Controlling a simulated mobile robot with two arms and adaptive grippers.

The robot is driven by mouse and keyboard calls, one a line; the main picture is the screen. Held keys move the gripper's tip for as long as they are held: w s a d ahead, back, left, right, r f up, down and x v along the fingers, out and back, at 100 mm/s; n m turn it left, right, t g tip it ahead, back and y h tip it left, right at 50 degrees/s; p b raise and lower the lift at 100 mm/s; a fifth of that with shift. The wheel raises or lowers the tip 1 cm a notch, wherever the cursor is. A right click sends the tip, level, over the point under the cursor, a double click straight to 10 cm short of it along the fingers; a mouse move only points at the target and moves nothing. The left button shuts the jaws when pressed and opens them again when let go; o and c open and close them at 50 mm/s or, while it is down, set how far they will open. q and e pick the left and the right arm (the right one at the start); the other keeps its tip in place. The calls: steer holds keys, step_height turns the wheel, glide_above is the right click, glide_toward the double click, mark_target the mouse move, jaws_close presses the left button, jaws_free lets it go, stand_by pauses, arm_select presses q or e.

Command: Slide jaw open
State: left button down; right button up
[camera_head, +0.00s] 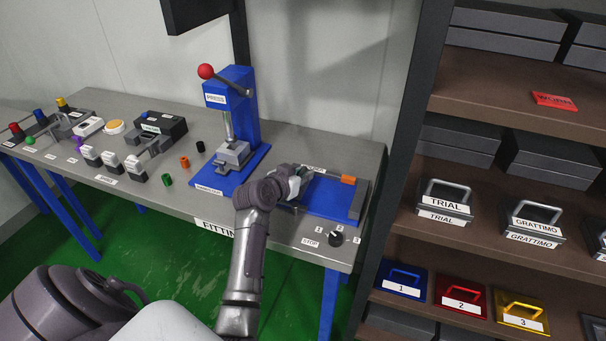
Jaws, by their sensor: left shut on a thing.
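A blue-based fixture (330,204) lies on the right end of the grey bench. It has a grey rod (326,173) with an orange end piece (348,180) along its back, and a grey block (359,200) at its right side. My left gripper (297,180) reaches over the left part of this fixture and is shut on a part of it, probably the sliding jaw. The gripper and my wrist hide most of the gripped part, so its exact shape cannot be told. My right gripper is not in view.
A blue press (242,110) with a red-knobbed lever (205,71) stands just left of the fixture. A black knob (335,239) sits at the bench front. A shelf unit (470,161) with handled blocks rises close on the right. Small coloured parts lie left on the bench.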

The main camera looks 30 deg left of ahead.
arm_select(q)
steer(key=shift+a, duration=0.1)
steer(key=a, duration=0.2)
steer(key=s+a, duration=0.1)
steer(key=a, duration=0.3)
steer(key=shift+s+b, duration=0.25)
steer(key=shift+b, duration=0.1)
steer(key=shift+r, duration=0.1)
steer(key=c, duration=1.3)
jaws_free()
steer(key=shift+a, duration=0.1)
steer(key=shift+o, duration=0.8)
steer(key=shift+a, duration=0.1)
steer(key=shift+s, duration=0.15)
